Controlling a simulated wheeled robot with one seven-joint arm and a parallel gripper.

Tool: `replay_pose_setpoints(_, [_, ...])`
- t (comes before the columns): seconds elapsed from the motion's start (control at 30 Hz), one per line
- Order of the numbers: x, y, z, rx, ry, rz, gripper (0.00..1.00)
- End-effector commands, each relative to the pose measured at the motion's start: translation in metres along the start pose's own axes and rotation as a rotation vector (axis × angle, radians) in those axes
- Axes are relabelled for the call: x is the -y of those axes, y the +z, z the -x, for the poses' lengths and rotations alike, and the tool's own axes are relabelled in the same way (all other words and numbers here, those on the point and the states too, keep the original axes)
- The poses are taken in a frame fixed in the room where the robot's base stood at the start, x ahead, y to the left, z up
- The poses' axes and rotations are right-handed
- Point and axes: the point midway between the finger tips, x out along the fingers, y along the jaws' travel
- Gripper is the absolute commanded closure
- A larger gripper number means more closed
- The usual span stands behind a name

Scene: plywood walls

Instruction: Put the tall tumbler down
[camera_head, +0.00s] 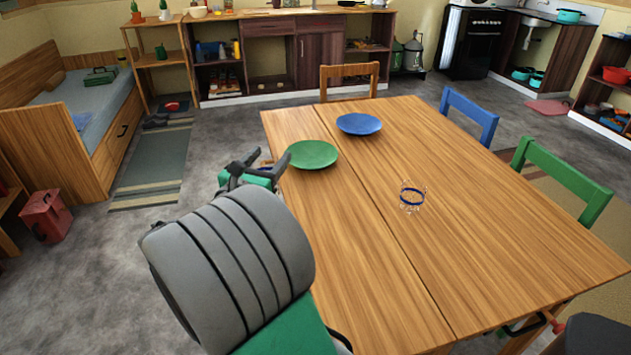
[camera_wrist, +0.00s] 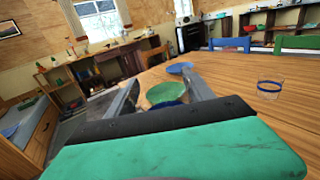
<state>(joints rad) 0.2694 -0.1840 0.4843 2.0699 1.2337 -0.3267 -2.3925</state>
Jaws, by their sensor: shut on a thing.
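My gripper (camera_head: 258,168) is at the left edge of the wooden table (camera_head: 390,270), close to the green plate in the picture. In the wrist view my gripper (camera_wrist: 163,94) has its two grey fingers around a mostly see-through thing with a blue band, which I take as the tall tumbler (camera_wrist: 168,104). Little of it shows; its outline and base are hard to make out. In the head view only a bit of blue shows behind the fingers. Another clear glass with a blue band (camera_head: 412,197) stands upright on the table; it also shows in the wrist view (camera_wrist: 269,88).
A green plate (camera_head: 312,154) and a blue plate (camera_head: 359,123) lie on the table. The table's front and right parts are clear. Wooden (camera_head: 349,78), blue (camera_head: 470,115) and green (camera_head: 562,178) chairs stand around it. A bed (camera_head: 75,110) is at the left.

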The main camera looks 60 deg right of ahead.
Motion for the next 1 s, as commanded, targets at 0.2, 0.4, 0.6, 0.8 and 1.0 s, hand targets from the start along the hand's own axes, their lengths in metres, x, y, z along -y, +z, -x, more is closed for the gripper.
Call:
replay_pose_setpoints(0.2, [0.063,-0.002,-0.038,0.004,-0.175,-0.002,1.00])
replay_pose_setpoints(0.4, [0.083,-0.017,-0.068,0.004,-0.198,-0.002,1.00])
replay_pose_setpoints(0.6, [0.107,-0.043,-0.121,0.004,-0.195,-0.003,1.00])
replay_pose_setpoints(0.8, [0.119,-0.084,-0.153,0.003,-0.189,-0.002,1.00])
replay_pose_setpoints(1.0, [0.125,-0.102,-0.167,0.004,-0.187,-0.002,1.00])
